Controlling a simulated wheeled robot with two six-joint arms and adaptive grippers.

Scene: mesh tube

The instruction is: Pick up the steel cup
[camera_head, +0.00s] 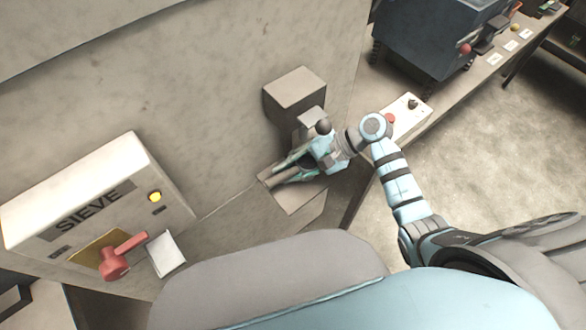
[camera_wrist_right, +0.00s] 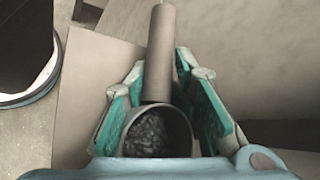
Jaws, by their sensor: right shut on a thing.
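The steel cup (camera_wrist_right: 182,124) shows in the right wrist view as a round, greyish open rim with dark, grainy material inside. My right gripper (camera_wrist_right: 162,112) has its teal-padded fingers on both sides of the cup and is shut on it. In the head view my right gripper (camera_head: 277,176) is low beside a grey wall, over a pale block. The cup cannot be made out there, as the gripper and arm cover that spot. My left gripper is not in view.
A box marked SIEVE (camera_head: 70,205) with a red lever (camera_head: 115,262) is at the left. A grey block (camera_head: 295,93) juts out above the gripper. A dark blue machine (camera_head: 425,40) is at the upper right.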

